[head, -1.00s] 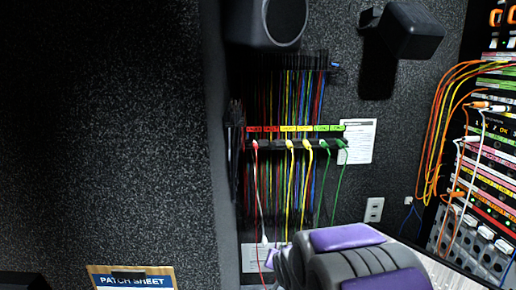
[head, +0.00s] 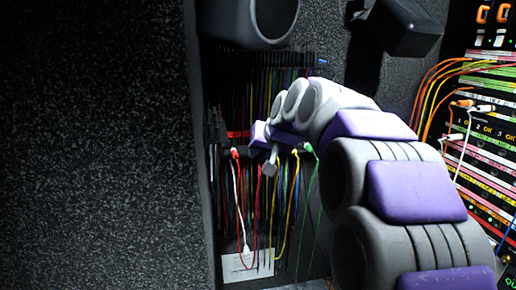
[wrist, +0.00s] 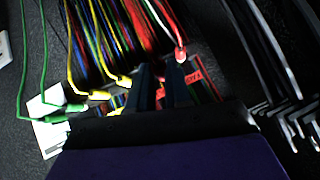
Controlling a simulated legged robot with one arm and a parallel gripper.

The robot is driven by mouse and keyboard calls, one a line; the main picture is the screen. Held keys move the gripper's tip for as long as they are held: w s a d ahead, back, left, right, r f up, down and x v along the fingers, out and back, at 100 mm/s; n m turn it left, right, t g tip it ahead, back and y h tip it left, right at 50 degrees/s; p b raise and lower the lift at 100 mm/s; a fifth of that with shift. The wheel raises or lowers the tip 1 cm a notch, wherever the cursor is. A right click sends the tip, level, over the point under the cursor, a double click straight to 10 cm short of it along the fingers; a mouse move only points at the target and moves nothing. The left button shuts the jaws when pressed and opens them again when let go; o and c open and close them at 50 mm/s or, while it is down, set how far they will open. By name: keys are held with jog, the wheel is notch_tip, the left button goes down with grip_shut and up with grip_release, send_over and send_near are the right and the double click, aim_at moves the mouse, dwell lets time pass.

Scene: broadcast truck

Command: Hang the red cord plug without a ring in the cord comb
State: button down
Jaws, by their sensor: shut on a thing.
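The cord comb (head: 228,143) is a dark bar on the back wall under coloured labels. A red plug (head: 235,153) hangs at its left end. In the wrist view a red cord with a pale-collared end (wrist: 180,54) is beside the fingers. My gripper (head: 264,150) is at the red-label part of the comb, right of the hanging red plug. In the wrist view its dark fingers (wrist: 161,88) are close together. It is shut on a red cord plug that the fingers mostly hide. A red cord (head: 256,190) hangs below it.
Yellow (wrist: 98,95) and green plugs (wrist: 75,108) hang farther along the comb. Many thin coloured cords hang behind. A dark lamp-like box (head: 398,28) juts out above right. A patch rack (head: 485,140) with orange and white cords stands at the right.

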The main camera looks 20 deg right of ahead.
jog(key=shift+w+d+p, duration=0.2)
jog(key=shift+w+p, duration=0.05)
jog(key=shift+w, duration=0.35)
jog(key=shift+w+d+p, duration=0.15)
jog(key=shift+w+p, duration=0.05)
jog(key=shift+w, duration=0.6)
jog(key=w+d+f, duration=0.2)
jog(key=w+f, duration=0.1)
jog(key=w, duration=0.1)
jog(key=shift+w+p, duration=0.3)
jog(key=shift+w, duration=0.05)
dwell(0.4)
jog(key=shift+f, duration=0.1)
